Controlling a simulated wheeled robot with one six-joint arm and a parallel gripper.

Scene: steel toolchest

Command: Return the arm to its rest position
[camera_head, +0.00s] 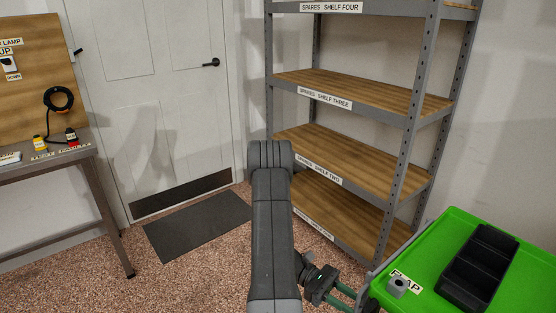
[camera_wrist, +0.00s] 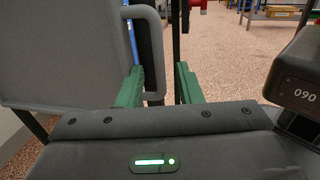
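My arm rises in the middle of the camera_head view and bends down at its far end. My gripper (camera_head: 346,297) is low in that view, just left of the green trolley top (camera_head: 431,249). In the camera_wrist view my gripper's two green fingers (camera_wrist: 159,86) stand apart with nothing visibly clamped between them. A grey curved bar (camera_wrist: 152,45) shows beyond the gap, close to the left finger. I cannot tell whether they touch.
The trolley carries a black bin (camera_head: 479,268) and a small grey block (camera_head: 397,287) by a FLAP label. Steel shelving (camera_head: 408,150) stands behind my arm. A workbench (camera_head: 82,155) is at left. Floor by the dark mat (camera_head: 198,226) is clear.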

